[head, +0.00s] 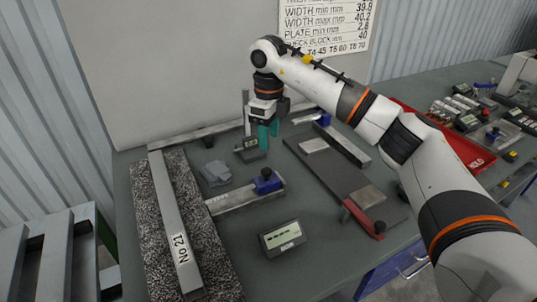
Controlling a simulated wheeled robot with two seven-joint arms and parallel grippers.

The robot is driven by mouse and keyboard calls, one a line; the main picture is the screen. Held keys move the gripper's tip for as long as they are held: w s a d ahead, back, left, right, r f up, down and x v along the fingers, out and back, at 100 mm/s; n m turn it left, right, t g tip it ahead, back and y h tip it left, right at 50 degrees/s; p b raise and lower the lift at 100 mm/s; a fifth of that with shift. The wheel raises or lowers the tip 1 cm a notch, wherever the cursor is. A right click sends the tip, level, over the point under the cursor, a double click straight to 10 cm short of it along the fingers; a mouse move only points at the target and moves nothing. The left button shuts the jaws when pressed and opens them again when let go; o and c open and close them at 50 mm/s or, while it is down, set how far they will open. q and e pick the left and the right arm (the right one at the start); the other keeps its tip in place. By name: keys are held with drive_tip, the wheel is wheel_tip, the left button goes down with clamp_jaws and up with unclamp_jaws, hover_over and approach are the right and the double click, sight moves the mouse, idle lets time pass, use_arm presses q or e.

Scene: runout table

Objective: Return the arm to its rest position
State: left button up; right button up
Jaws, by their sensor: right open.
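My right arm reaches in from the lower right and over the table (225,237). My right gripper (268,138) points down with teal fingers. It is open, beside and slightly above a small dark device with a display (249,150) at the back of the table. Whether the fingers touch anything below is hard to tell from this view. My left gripper and left arm do not show.
A long bar marked No 21 (172,220) lies on a speckled plate (146,235). A red tray (462,145) stands right.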

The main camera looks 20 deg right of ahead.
wheel_tip(320, 180, up, 2)
drive_tip(key=shift+r, duration=0.1)
idle(0.4)
